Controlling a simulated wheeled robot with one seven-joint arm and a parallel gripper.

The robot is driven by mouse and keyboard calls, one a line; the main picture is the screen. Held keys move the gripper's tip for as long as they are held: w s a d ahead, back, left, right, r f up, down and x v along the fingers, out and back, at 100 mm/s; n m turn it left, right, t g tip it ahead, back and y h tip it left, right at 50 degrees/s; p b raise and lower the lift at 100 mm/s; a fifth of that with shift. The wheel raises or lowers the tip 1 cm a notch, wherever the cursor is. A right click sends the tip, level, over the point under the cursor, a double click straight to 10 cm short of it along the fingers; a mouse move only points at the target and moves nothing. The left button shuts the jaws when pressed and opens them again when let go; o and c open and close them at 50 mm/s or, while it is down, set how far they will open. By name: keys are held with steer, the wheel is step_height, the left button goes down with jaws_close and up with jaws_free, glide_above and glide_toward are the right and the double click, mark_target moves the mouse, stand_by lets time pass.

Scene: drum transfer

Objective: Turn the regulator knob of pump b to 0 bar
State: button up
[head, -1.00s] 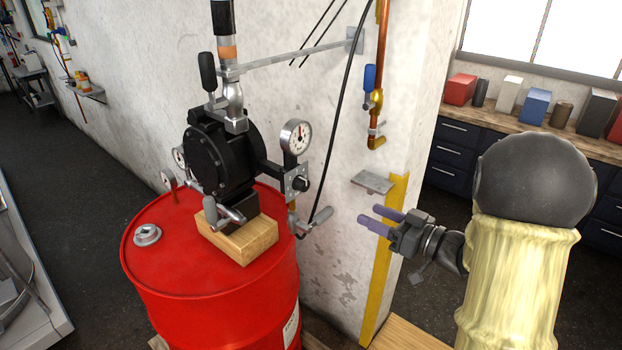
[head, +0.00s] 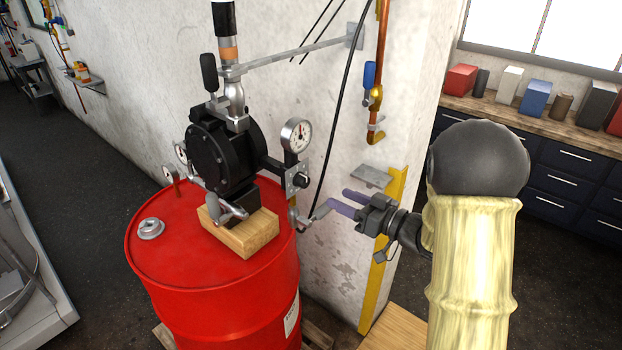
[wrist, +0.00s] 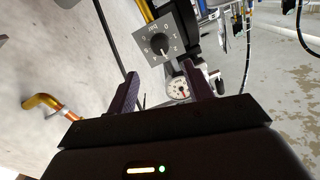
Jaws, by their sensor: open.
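The black regulator knob (head: 302,180) sits on a small grey plate (head: 294,170) at the right of the black pump (head: 222,153), below a round white gauge (head: 296,135). My gripper (head: 341,199) is open and empty, to the right of the knob and slightly lower in the head view, its purple fingers pointing left. In the wrist view the square scale plate (wrist: 150,38) with numbers and a white pointer mark lies beyond the fingertips (wrist: 161,68), apart from them. The exact pointer reading is too small to tell. The gauge (wrist: 178,90) shows between the fingers.
The pump stands on a wooden block (head: 243,238) on a red drum (head: 190,250). A wall bracket (head: 371,177) is just above the gripper. A copper pipe (head: 380,60) runs down the wall.

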mark_target(307, 183)
steer(key=p+x, duration=0.3)
steer(key=x, duration=0.5)
steer(key=shift+w+a+r+p, duration=0.15)
steer(key=shift+w+a+p, duration=0.05)
steer(key=shift+a+p, duration=0.15)
steer(key=shift+w+a, duration=0.4)
steer(key=shift+a, duration=0.1)
steer(key=c, duration=1)
